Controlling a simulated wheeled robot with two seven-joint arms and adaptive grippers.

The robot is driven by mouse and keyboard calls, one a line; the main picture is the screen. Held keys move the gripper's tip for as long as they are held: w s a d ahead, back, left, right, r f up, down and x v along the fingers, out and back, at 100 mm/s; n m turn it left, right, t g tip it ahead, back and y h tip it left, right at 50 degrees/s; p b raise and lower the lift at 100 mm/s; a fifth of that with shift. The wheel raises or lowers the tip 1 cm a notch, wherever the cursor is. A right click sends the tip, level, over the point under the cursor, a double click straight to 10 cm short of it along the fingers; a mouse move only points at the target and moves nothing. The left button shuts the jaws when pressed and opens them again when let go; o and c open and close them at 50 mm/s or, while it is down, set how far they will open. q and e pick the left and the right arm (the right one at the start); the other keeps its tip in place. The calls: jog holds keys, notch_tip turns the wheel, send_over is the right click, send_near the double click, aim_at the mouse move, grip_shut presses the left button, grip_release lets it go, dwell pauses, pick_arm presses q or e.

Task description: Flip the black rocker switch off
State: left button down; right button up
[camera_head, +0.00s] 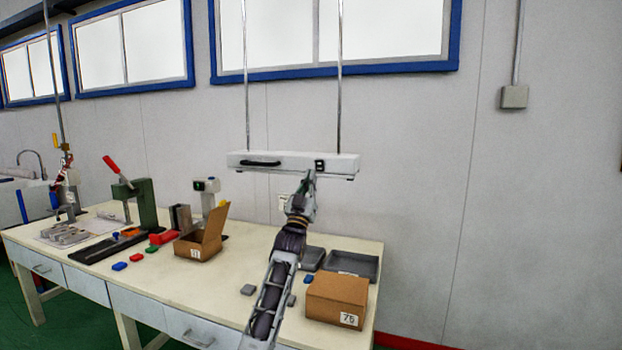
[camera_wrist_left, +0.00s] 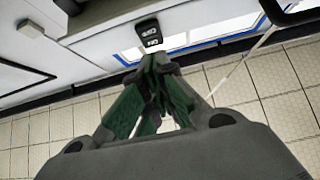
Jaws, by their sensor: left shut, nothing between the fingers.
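A long white lamp housing (camera_head: 240,161) hangs on two rods above the table. The black rocker switch (camera_head: 320,165) sits near the right end of its front face. In the left wrist view the black switch (camera_wrist_left: 149,34) with white marks shows just past my fingertips. My left gripper (camera_head: 309,177) is just below and slightly left of the switch in the head view. Its green-padded fingers (camera_wrist_left: 151,62) are shut with nothing between them. I cannot tell whether they touch the switch, or which side of it is pressed. My right gripper is not in view.
The housing has a black handle (camera_head: 261,163) left of the switch. Below are a table (camera_head: 190,290), an open cardboard box (camera_head: 197,246), a closed box (camera_head: 337,299), grey trays (camera_head: 353,264) and a green press (camera_head: 144,205).

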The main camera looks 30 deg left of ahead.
pick_arm(q)
jog(key=v, duration=0.8)
jog(key=shift+w+f+b, duration=0.2)
jog(key=shift+f+b, duration=0.2)
jog(key=shift+f, duration=0.15)
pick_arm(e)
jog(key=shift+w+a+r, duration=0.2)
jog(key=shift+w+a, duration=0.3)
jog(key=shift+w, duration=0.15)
